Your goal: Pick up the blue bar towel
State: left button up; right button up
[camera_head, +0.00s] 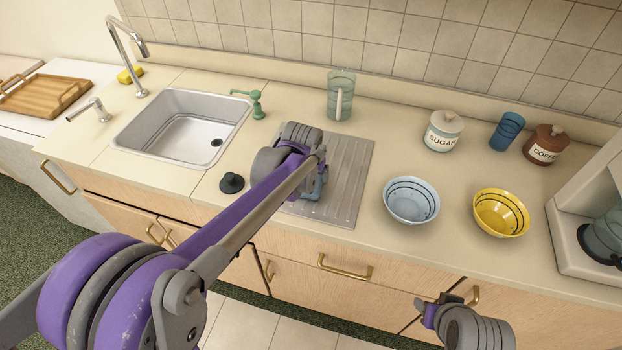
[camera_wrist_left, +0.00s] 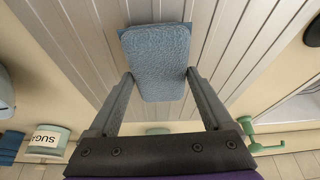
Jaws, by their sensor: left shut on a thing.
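The blue bar towel (camera_wrist_left: 156,52) is a folded, textured block in the left wrist view, over the ribbed drainboard (camera_head: 352,180). My left gripper (camera_wrist_left: 160,82) is shut on the towel, with one finger against each side of its near part. In the head view my left arm reaches over the counter to the drainboard and hides most of the towel; whether the towel touches the board is hard to tell. My right gripper (camera_head: 434,312) is low in front of the cabinets, away from the towel, and its jaws are too unclear to judge.
The sink (camera_head: 165,125) lies left of the drainboard, with a green soap dispenser (camera_head: 257,106). A clear pitcher (camera_head: 340,95) stands behind. A light blue bowl (camera_head: 411,200), yellow bowl (camera_head: 500,212), sugar jar (camera_head: 443,133), blue cup (camera_head: 507,131) and coffee jar (camera_head: 545,145) stand right.

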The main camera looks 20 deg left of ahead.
aim_at(311, 178)
pick_arm(q)
jog(key=shift+r, duration=0.1)
notch_tip(311, 178, up, 10)
jog(key=shift+p, duration=0.3)
jog(key=o, duration=0.7)
jog(key=c, duration=0.5)
jog(key=shift+c, duration=0.2)
